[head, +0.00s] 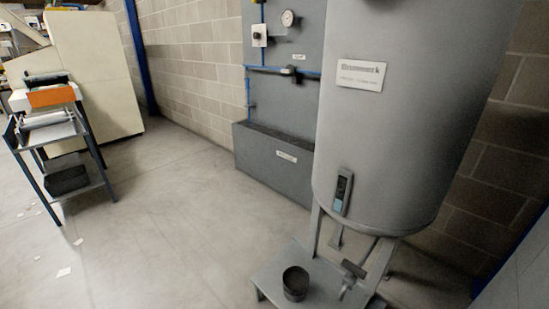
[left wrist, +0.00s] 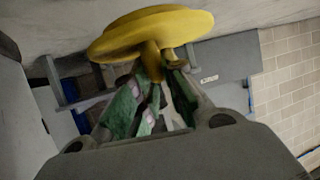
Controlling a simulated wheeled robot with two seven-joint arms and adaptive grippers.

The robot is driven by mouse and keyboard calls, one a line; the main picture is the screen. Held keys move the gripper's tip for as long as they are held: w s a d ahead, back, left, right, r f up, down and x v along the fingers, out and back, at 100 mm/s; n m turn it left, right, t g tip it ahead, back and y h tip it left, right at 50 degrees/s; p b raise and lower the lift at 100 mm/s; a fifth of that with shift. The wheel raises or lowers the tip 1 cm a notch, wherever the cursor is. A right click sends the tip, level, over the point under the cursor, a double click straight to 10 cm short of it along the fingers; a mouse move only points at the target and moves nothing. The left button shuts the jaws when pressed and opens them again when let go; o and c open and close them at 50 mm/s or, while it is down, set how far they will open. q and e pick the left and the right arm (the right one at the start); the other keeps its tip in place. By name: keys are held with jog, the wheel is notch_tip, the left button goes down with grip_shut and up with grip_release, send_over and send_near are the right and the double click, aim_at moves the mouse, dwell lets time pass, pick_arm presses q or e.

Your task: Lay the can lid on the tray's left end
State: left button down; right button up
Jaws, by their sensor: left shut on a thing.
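In the left wrist view, a yellow round lid (left wrist: 150,29) with a short stem under it is held at the tips of my left gripper (left wrist: 158,74). The gripper's greenish fingers are closed on the stem, and the disc spreads beyond the fingertips, slightly tilted in the picture. Neither the lid nor any gripper shows in the head view. My right gripper is in neither view. I cannot make out for certain which surface is the tray.
A large grey tank (head: 400,120) stands at right over a low metal stand (head: 270,277) bearing a dark open pot (head: 295,283). A trolley (head: 50,130) with an orange panel (head: 52,96) stands at far left. The floor (head: 160,230) between them is mostly clear, with small paper scraps.

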pick_arm(q)
jog(key=w+d+r+n+y, duration=0.1)
jog(key=w+d+r, duration=0.4)
jog(key=w+r, duration=0.45)
jog(key=w+d+r+n+y, duration=0.1)
jog(key=w+d+r, duration=0.3)
jog(key=w+r, duration=0.55)
jog(key=w+a+r+n+y, duration=0.1)
jog(key=a+r, duration=0.2)
jog(key=r, duration=0.5)
jog(key=w+a+r+n+t+y, duration=0.1)
jog(key=w+a+r, duration=0.1)
jog(key=r, duration=0.7)
jog(key=w+a+r+n+y, duration=0.1)
jog(key=a+r, duration=0.3)
jog(key=r, duration=0.5)
jog(key=shift+w+a+y, duration=0.25)
jog(key=shift+w+y, duration=0.25)
jog(key=shift+w, duration=0.1)
